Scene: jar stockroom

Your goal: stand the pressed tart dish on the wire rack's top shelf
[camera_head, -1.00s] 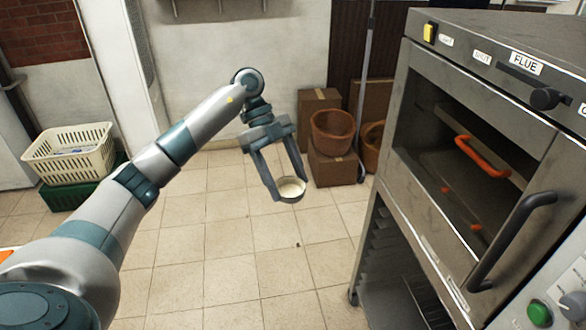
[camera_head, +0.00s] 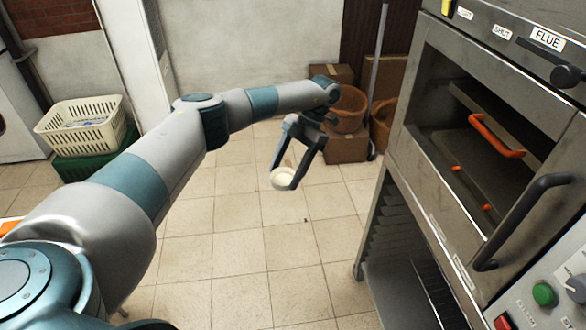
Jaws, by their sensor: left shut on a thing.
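My left gripper (camera_head: 284,177) is shut on a small round dish (camera_head: 282,181) with a pale filling, which I take to be the tart dish. It holds the dish by its rim, between the fingertips, in the air above the tiled floor. The dish is tilted, with its pale inside partly facing me. I cannot make out a wire rack for certain in this view. My right gripper is not in view.
A steel oven (camera_head: 455,130) on a stand with runners fills the right side; an orange handle (camera_head: 497,136) shows inside. Cardboard boxes (camera_head: 345,147) and terracotta pots (camera_head: 347,108) stand behind the arm. A cream basket (camera_head: 82,124) sits on a green crate (camera_head: 90,165) at left. The middle floor is clear.

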